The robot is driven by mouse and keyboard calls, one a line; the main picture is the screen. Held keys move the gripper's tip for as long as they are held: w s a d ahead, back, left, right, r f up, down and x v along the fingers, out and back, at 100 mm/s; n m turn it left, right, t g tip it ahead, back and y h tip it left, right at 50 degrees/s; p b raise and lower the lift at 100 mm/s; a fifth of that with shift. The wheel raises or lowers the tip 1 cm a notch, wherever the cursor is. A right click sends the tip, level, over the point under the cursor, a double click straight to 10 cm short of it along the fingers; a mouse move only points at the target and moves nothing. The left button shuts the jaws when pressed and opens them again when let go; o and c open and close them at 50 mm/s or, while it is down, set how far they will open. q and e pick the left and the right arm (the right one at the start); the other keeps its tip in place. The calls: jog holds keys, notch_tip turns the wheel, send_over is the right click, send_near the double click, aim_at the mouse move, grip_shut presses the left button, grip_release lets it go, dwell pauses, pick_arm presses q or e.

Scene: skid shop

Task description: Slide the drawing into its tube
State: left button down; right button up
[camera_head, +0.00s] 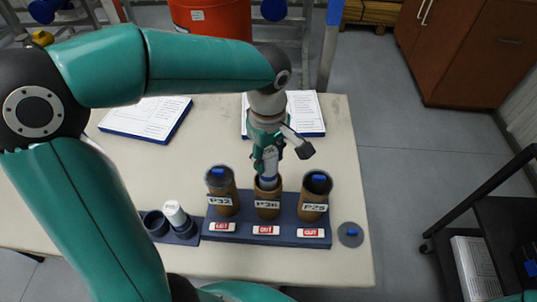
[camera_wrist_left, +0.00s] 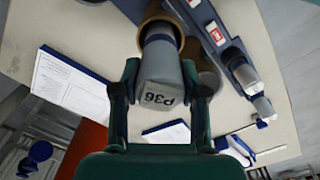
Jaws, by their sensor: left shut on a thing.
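My left gripper (camera_head: 268,160) is above the middle tube of the rack and is shut on a rolled drawing (camera_wrist_left: 160,68). The roll is pale grey and marked P36 in the left wrist view. Its far end is at the mouth of the brown tube labelled P36 (camera_head: 267,203), which also shows in the wrist view (camera_wrist_left: 156,14). The roll appears to be partly inside; how deep it sits is hidden. The tubes P32 (camera_head: 222,203) and P25 (camera_head: 313,210) stand on either side, each with a dark cap with blue on top. My right gripper is not in view.
The dark blue rack (camera_head: 240,236) bears several red-and-white tags. A white roll (camera_head: 174,213) stands in a dark holder to the left. A loose grey cap (camera_head: 350,235) lies at the right. Paper pads (camera_head: 148,118) lie at the back. An orange bucket (camera_head: 210,18) is beyond the table.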

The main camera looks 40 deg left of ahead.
pick_arm(q)
jog(key=shift+f+b, duration=2)
jog(key=shift+f, duration=0.4)
